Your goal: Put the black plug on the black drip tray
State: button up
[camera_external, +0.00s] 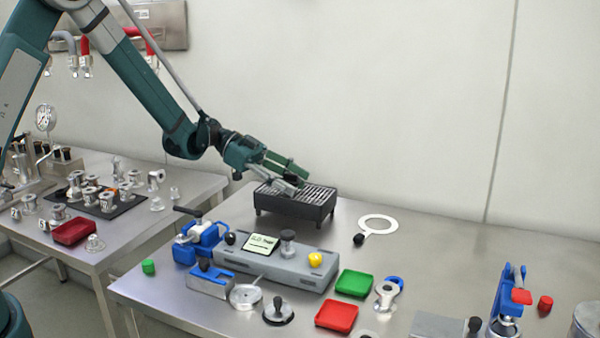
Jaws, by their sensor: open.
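The black drip tray (296,212) is a low box with a slatted grate on top, standing near the back of the steel table. My gripper (297,178) is open, tilted downward, just over the grate's left and back part. A small dark shape (290,180) shows between or just behind the fingers. It may be the black plug, but it is too small and too covered to be sure. I cannot tell whether it touches the grate or a finger.
A white ring with a black knob (378,224) lies right of the tray. In front stand a grey block (270,268), a blue vise (200,243), a green dish (354,283) and a red dish (337,316). The table's back right is clear.

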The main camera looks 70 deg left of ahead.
jog(key=shift+r, duration=0.15)
jog(key=shift+s+a+r, duration=0.1)
jog(key=shift+s+a, duration=0.05)
jog(key=v, duration=1.1)
jog(key=shift+s+a+r+p, duration=0.15)
jog(key=shift+s+a+p, duration=0.05)
jog(key=shift+p, duration=0.2)
jog(key=shift+d, duration=0.15)
jog(key=s+d+r+n+g+y, duration=0.1)
jog(key=s+d+r+n, duration=0.15)
jog(key=d, duration=0.55)
jog(key=s+d+r+n+g+y, duration=0.1)
jog(key=s+d+r+y, duration=0.2)
jog(key=d, duration=0.5)
jog(key=s+d+r+n+g, duration=0.1)
jog(key=s+d+r, duration=0.25)
jog(key=d, duration=0.45)
jog(key=s+d+n+y, duration=0.2)
jog(key=s+d, duration=0.3)
jog(key=s, duration=0.7)
jog(key=s+d+n+y, duration=0.2)
jog(key=s+d, duration=0.4)
jog(key=s, duration=0.6)
jog(key=shift+d+r+t+y, duration=0.3)
jog(key=shift+r+y, duration=0.15)
jog(key=shift+y, duration=0.35)
